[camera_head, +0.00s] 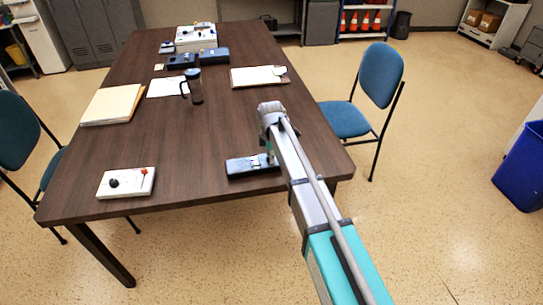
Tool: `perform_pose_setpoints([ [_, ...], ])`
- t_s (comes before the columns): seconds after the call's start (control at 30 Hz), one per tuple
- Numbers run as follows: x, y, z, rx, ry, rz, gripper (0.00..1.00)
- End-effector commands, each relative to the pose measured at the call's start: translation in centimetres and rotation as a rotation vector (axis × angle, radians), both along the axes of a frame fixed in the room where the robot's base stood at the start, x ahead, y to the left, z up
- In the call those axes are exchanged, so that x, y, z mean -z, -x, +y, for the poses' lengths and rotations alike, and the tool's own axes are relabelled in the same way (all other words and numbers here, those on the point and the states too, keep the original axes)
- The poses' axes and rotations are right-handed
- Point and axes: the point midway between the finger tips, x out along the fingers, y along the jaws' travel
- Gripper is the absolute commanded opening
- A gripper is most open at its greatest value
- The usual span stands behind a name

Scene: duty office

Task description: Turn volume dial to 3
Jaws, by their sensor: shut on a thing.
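A dark blue box-like device (243,166) lies near the front edge of the table, towards its right corner. My gripper (270,158) points down over the right end of this device. It is shut on a small part there, which appears to be the volume dial. The fingers and arm hide the dial, so its setting and any numbers cannot be read. A white control box (126,183) with a black knob and a small red-topped part sits at the table's front left, apart from my gripper.
A blue chair (372,90) stands close on the right. The tabletop between the two front boxes is clear.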

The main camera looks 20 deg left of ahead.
Motion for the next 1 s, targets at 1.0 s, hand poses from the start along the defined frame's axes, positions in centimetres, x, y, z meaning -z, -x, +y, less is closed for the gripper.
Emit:
perform_pose_setpoints([
  [1.0, 0.0, -0.02, 0.29, 0.672, -0.003, 0.0, 0.0],
])
